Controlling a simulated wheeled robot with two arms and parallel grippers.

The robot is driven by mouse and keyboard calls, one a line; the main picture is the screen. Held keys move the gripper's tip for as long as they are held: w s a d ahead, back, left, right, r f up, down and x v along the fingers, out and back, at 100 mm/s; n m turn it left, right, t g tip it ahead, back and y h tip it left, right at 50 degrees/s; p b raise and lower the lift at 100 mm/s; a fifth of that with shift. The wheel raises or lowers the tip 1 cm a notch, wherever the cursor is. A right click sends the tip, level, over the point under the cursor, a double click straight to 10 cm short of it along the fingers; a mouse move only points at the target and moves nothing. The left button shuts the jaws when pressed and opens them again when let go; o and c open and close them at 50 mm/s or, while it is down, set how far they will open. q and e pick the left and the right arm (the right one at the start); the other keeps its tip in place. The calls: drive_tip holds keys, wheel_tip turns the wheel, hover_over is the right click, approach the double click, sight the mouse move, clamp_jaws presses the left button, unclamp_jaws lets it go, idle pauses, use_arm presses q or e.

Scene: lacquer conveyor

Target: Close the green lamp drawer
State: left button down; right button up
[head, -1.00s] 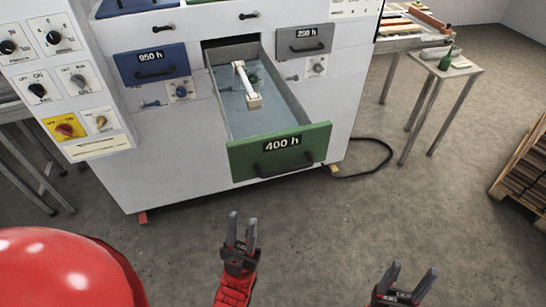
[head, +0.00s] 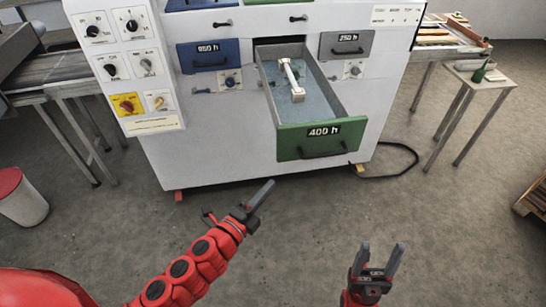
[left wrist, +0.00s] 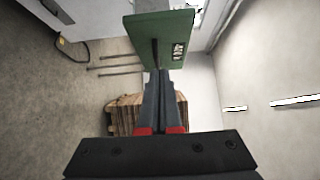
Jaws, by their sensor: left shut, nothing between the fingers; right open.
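The green lamp drawer (head: 322,137), labelled 400 h, is pulled out of the white machine, and its grey inside holds a white lamp-like bar (head: 291,78). Its black handle (head: 323,154) is on the front panel. My left gripper (head: 264,192) is shut and empty, in front of the machine, below and left of the drawer front. In the left wrist view the green front (left wrist: 160,40) lies beyond the shut fingertips; I cannot tell if they touch. My right gripper (head: 380,258) is open and empty, below and right of the drawer, apart from it.
A blue drawer (head: 208,55) and a grey drawer (head: 346,44) beside it are shut. A small side table (head: 485,78) stands at the right, and a black cable (head: 400,160) lies on the floor. A red-lidded bin (head: 20,200) stands at the left. The floor before the machine is clear.

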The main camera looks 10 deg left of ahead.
use_arm(q)
drive_tip(key=p, duration=0.3)
approach(292, 147)
drive_tip(key=d, duration=0.4)
drive_tip(key=w+p, duration=0.1)
drive_tip(key=w, duration=0.1)
drive_tip(key=w+a, duration=0.1)
drive_tip(key=w, duration=0.2)
drive_tip(key=shift+r+p, duration=0.15)
drive_tip(key=shift+p, duration=0.2)
drive_tip(key=shift+w+a, duration=0.1)
